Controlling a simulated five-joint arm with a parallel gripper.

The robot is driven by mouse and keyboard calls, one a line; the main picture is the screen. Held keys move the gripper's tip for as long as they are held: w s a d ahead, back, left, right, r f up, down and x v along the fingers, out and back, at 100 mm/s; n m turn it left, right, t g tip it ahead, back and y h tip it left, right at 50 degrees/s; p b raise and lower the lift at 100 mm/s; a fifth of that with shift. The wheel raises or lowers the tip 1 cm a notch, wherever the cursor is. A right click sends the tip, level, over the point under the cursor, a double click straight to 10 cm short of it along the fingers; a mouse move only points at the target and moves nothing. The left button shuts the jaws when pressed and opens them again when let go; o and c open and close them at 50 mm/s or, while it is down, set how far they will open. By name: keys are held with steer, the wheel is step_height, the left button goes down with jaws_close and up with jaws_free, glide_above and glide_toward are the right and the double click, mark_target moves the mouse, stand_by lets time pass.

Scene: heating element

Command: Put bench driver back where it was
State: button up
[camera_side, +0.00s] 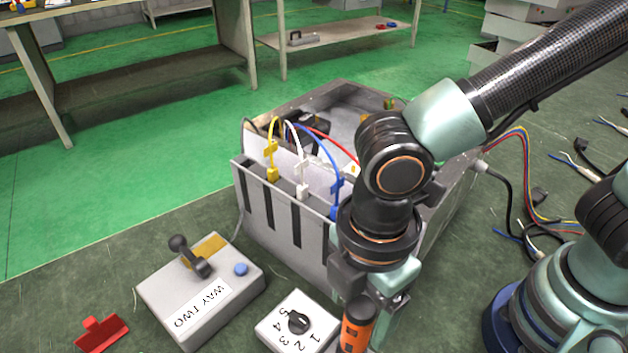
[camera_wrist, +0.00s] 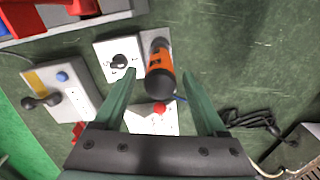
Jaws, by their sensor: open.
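The bench driver (camera_wrist: 159,72), with an orange body and black end, shows in the middle of the wrist view, between the fingertips of my gripper (camera_wrist: 160,78). The fingers are open, with visible gaps on both sides of it. In the side view the orange driver (camera_side: 356,326) shows below my gripper (camera_side: 372,285), cut off by the bottom edge. In the wrist view the driver's far end meets a grey block (camera_wrist: 147,36) beside the dial box. Whether it sits in that block I cannot tell.
A dial box (camera_side: 292,322) and a lever box marked WAY TWO (camera_side: 205,290) stand left of the driver. A box with a red button (camera_wrist: 140,119) is close by. A grey case with coloured wires (camera_side: 285,235) stands behind. A red piece (camera_side: 101,333) lies at front left.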

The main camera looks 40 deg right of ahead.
step_height(320, 180, up, 7)
steer(key=shift+f, duration=0.2)
steer(key=w+d+r+m+t+y, duration=0.2)
steer(key=w+d+r+m, duration=0.15)
steer(key=w, duration=0.35)
steer(key=w+d+r+m+t+y, duration=0.1)
steer(key=w+d+r+m+t, duration=0.15)
steer(key=w+m, duration=0.4)
steer(key=s+d+f+m+t+h, duration=0.1)
steer(key=d+m, duration=0.7)
steer(key=d, duration=1.2)
steer(key=shift+s+d+f+h, duration=0.15)
steer(key=shift+d+f+h, duration=0.15)
steer(key=shift+f+h, duration=0.5)
steer(key=shift+r, duration=0.3)
